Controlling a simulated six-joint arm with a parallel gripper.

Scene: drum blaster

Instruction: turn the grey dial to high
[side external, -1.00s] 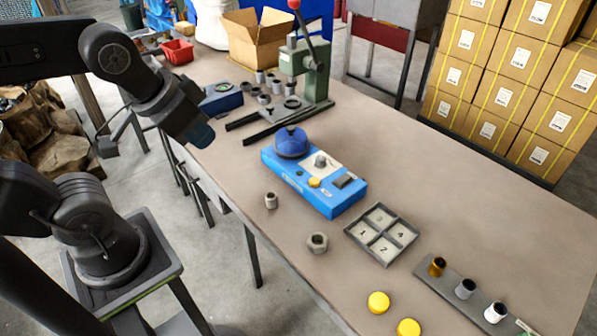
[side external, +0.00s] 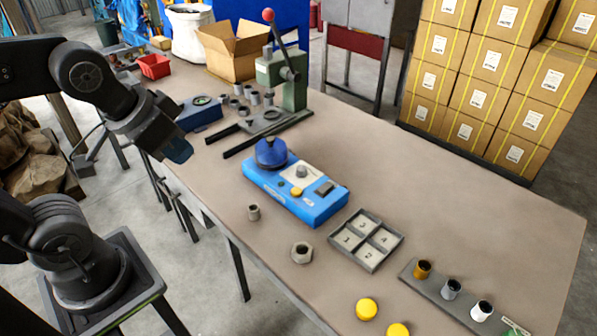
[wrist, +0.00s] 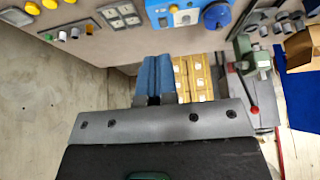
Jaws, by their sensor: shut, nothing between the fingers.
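The grey dial (side external: 301,171) stands on the pale panel on top of the blue machine (side external: 314,208), which sits on the table. A dark blue round drum (side external: 270,152) is at the machine's left end. In the wrist view the machine (wrist: 163,19) and its drum (wrist: 217,15) show at the top edge. My gripper (side external: 180,152) is up at the left, over the table's near edge and well apart from the machine. Its blue fingers (wrist: 154,78) are together and empty in the wrist view. The dial's pointer setting is too small to read.
A green press (side external: 282,85) with a red-knobbed lever stands behind the machine. A numbered tray (side external: 340,256), a hex nut (side external: 302,252), a small grey cylinder (side external: 254,212) and yellow caps (side external: 366,308) lie nearby.

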